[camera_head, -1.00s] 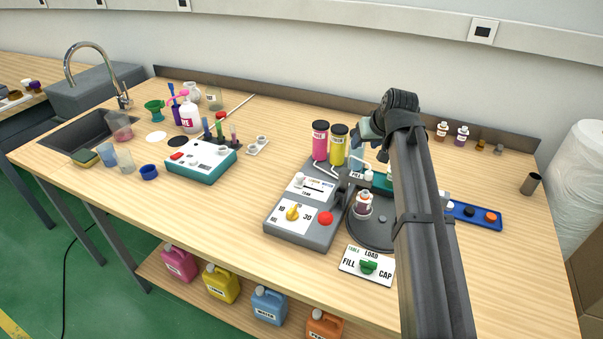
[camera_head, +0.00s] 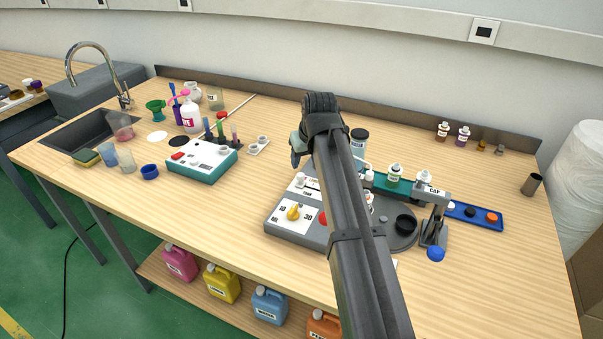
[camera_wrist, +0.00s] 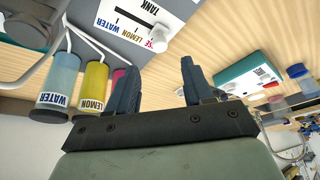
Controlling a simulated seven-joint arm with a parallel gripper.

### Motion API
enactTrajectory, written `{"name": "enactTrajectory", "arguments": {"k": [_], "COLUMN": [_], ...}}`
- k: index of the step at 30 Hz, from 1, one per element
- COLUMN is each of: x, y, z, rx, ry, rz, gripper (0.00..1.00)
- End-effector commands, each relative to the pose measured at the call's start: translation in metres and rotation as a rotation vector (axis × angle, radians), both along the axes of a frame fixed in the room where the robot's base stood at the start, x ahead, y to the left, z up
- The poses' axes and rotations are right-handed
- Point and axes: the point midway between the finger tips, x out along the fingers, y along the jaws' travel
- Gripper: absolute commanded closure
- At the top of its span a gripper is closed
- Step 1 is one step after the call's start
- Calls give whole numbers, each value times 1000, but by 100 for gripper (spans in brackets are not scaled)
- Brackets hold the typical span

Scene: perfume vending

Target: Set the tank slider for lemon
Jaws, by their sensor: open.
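The tank slider's white knob (camera_head: 299,180) stands at the left end of its slot on the grey dispenser (camera_head: 290,238). The wrist view shows the knob (camera_wrist: 160,38) at the rose end of the label strip, with the LEMON label (camera_wrist: 146,33) beside it. My gripper (camera_wrist: 160,66) is open and empty, its fingers pointing toward the panel, with the knob lying beyond the gap between the tips. In the head view my gripper (camera_head: 297,150) is above and behind the knob, partly hidden by my arm.
Water (camera_wrist: 62,75), lemon (camera_wrist: 93,85) and pink (camera_wrist: 118,76) tanks stand close to my fingers. A yellow dial (camera_head: 293,212) sits in front of the slider. A teal box (camera_head: 200,165) stands to the left, with clear table between. My arm hides part of the dispenser.

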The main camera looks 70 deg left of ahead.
Motion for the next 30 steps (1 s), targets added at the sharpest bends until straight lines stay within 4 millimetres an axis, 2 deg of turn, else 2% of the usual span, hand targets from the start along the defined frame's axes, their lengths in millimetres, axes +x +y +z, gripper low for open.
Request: {"name": "enactTrajectory", "arguments": {"k": [6, 12, 19, 29, 30], "x": [0, 0, 0, 0, 0], "y": [16, 26, 31, 32, 32], "z": [-37, -62, -75, -77, -77], "rx": [-3, -2, 0, 0, 0], "ry": [1, 0, 0, 0, 0], "rz": [0, 0, 0, 0, 0], "gripper": [49, 49, 49, 49, 53]}}
